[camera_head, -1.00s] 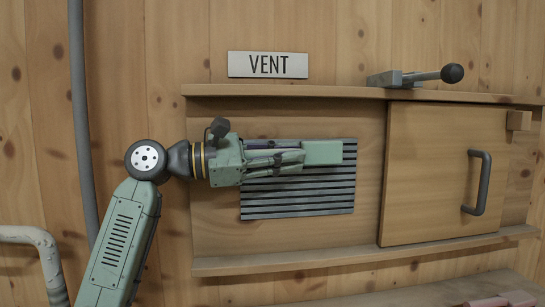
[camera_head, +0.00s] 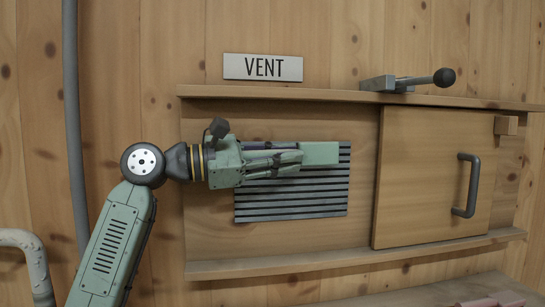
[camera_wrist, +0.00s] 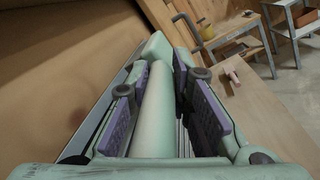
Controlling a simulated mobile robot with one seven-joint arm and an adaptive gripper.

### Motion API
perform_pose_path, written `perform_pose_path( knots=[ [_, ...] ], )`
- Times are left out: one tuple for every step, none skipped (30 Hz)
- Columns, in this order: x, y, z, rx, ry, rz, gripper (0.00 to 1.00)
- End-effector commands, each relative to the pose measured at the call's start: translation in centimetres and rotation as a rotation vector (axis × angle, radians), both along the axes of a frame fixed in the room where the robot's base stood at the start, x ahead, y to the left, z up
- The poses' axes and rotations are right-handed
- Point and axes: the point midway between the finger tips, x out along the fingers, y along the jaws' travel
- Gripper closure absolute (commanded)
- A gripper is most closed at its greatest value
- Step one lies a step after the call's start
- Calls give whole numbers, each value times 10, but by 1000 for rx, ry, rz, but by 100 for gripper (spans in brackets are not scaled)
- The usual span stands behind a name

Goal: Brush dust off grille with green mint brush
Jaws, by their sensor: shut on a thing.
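The slatted dark grille (camera_head: 291,205) is set in the wooden wall panel under the VENT sign. My gripper (camera_head: 288,162) lies across its upper part, pointing right, and is shut on the mint green brush (camera_head: 319,153). The brush's block end covers the grille's upper right area. In the wrist view, the pale mint handle of the brush (camera_wrist: 153,110) runs between the purple finger pads of my gripper (camera_wrist: 165,95). The bristles are hidden, and I cannot tell whether they touch the slats. No dust is clearly visible.
A wooden sliding door (camera_head: 425,185) with a grey handle (camera_head: 467,185) stands right of the grille. Ledges run above and below it (camera_head: 350,258). A lever with a black knob (camera_head: 444,77) sits on the upper ledge. A grey pipe (camera_head: 73,120) runs at left.

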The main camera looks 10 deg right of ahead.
Motion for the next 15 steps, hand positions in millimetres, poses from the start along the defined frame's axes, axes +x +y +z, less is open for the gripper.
perform_pose_path(
  knots=[
    [-10,-22,-3,17,-14,-24,100],
    [-13,-22,-3,17,-14,-25,100],
    [-18,-23,-3,18,-13,-26,100],
    [-21,-23,-3,18,-12,-27,100],
    [-24,-23,-4,18,-13,-28,100],
    [-29,-23,-4,17,-11,-30,100],
    [-31,-22,-4,16,-10,-28,100],
    [-34,-22,-4,15,-9,-26,100],
    [-38,-21,-4,14,-9,-25,100],
    [-41,-20,-3,13,-9,-25,100],
    [-43,-20,-3,12,-8,-25,100],
    [-47,-19,-3,12,-8,-24,100],
    [-50,-19,-3,12,-8,-24,100],
    [-52,-19,-3,12,-7,-24,100],
    [-55,-19,-3,12,-6,-23,100]
  ],
)
